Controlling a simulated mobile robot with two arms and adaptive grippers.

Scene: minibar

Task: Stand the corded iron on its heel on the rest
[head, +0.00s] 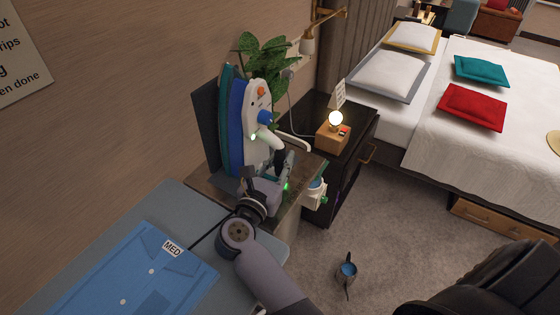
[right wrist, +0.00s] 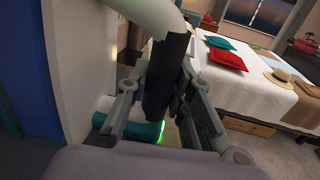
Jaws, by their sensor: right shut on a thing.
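The iron (head: 260,120) is upright in the head view, with a white body, an orange dot, a blue knob and a blue-and-teal sole side facing left. Its tip points up and its heel is down near a brown wooden surface (head: 215,187). A dark panel (head: 205,125) stands just left of it. My right gripper (head: 276,182) is shut on the dark handle grip, which shows between the fingers in the right wrist view (right wrist: 165,80). The heel's contact with the surface below is hidden, so I cannot tell if it touches. My left gripper is not in view.
A blue folder marked MED (head: 140,270) lies on the grey-blue board (head: 190,200) at front left. A plant (head: 265,65) is behind the iron. A dark nightstand (head: 350,145) with a lit lamp (head: 335,120) stands to the right, near the bed (head: 480,110).

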